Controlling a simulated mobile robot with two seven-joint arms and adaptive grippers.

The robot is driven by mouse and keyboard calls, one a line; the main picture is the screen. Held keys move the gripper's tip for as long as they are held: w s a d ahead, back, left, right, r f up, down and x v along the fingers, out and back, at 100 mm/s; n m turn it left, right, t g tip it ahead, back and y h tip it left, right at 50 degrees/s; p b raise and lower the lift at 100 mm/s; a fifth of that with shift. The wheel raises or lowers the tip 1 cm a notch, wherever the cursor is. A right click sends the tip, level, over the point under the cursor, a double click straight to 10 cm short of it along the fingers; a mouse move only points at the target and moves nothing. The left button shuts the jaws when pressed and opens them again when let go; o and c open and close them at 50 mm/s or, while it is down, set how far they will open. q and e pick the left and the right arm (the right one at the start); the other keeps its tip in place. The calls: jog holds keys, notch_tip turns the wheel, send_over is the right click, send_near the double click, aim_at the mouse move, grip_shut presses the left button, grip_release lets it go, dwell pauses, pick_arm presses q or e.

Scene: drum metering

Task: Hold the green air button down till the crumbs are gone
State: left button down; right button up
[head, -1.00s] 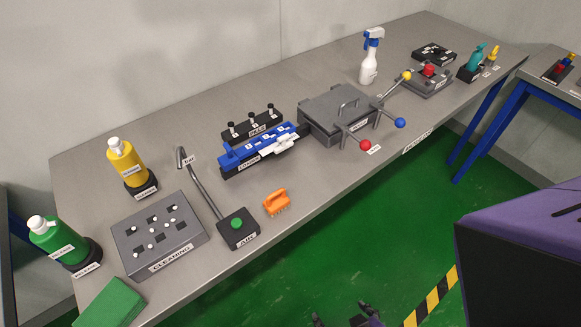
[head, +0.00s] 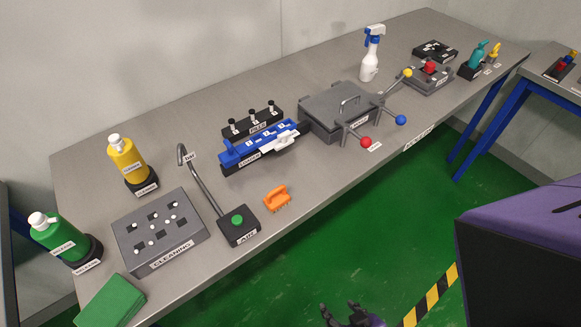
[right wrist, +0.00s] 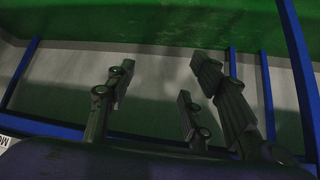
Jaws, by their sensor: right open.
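The green air button (head: 237,219) sits on a small black box labelled AIR near the table's front edge. A bent grey air tube (head: 200,178) rises behind it. The grey CLEANING block (head: 160,232) stands to its left, with several white crumbs (head: 163,235) scattered on its top among dark square recesses. My right gripper (head: 345,312) is at the bottom edge of the head view, over the green floor, below and apart from the table. In the right wrist view its fingers (right wrist: 160,105) are spread and empty. My left gripper is out of view.
An orange brush (head: 277,198) lies right of the AIR box. A green pad (head: 110,302) is at the front left corner. Yellow (head: 126,163) and green (head: 58,237) bottles stand at the left. A grey lidded press (head: 342,112) with ball-ended levers stands farther right.

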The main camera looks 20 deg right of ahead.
jog(key=shift+w, duration=0.1)
grip_shut()
dwell(0.3)
dwell(0.4)
dwell(0.4)
